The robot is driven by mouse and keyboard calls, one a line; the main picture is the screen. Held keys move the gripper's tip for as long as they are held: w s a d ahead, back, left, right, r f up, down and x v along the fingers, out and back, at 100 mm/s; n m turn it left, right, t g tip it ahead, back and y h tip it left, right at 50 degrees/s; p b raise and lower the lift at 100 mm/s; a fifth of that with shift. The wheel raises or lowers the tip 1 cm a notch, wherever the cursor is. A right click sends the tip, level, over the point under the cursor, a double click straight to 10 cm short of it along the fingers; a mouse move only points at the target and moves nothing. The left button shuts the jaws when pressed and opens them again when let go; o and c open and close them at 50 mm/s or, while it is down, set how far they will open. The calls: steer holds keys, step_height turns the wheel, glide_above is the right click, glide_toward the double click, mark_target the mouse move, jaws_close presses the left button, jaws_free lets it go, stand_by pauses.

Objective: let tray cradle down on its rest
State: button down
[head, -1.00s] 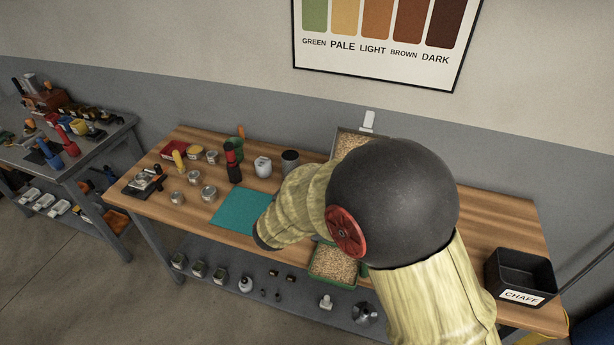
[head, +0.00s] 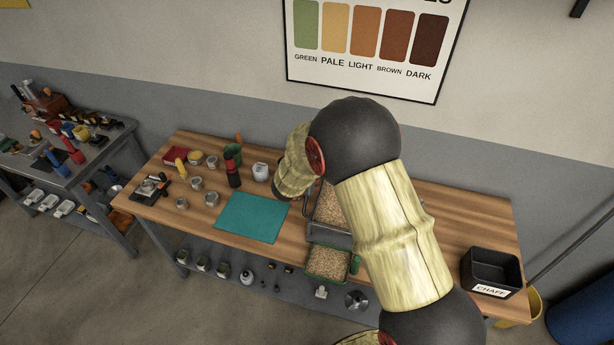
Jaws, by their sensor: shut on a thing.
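The tray cradle (head: 329,236) is a grey metal tray of tan beans at the right of the teal mat, partly hidden behind my arm. Its left side and front edge show; its far end and the rest under it are hidden, so I cannot tell whether it touches the rest. My gripper (head: 304,201) is at the cradle's left side, mostly covered by my wrist, and it is shut on the cradle; its fingertips are not clear. A green-rimmed bin of beans (head: 327,262) sits just in front of and below the cradle.
The teal mat (head: 251,218) lies flat and empty left of the cradle. Cups, tins and a red-and-black tool (head: 233,172) stand farther left. A black chaff box (head: 492,270) is at the bench's right end. The wooden top between the cradle and the box looks clear.

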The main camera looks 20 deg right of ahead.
steer(key=w+f+g+y+p, duration=0.1)
steer(key=p, duration=0.5)
steer(key=w+d+f+g+p, duration=0.1)
steer(key=p, duration=0.4)
steer(key=shift+d+g+y+p, duration=0.25)
steer(key=shift+g+y+p, duration=0.05)
steer(key=shift+y+p, duration=0.1)
steer(key=shift+f, duration=0.1)
steer(key=c, duration=1.5)
jaws_free()
steer(key=shift+w, duration=0.1)
steer(key=v, duration=1.1)
steer(key=shift+a+r, duration=0.1)
steer(key=shift+r, duration=0.25)
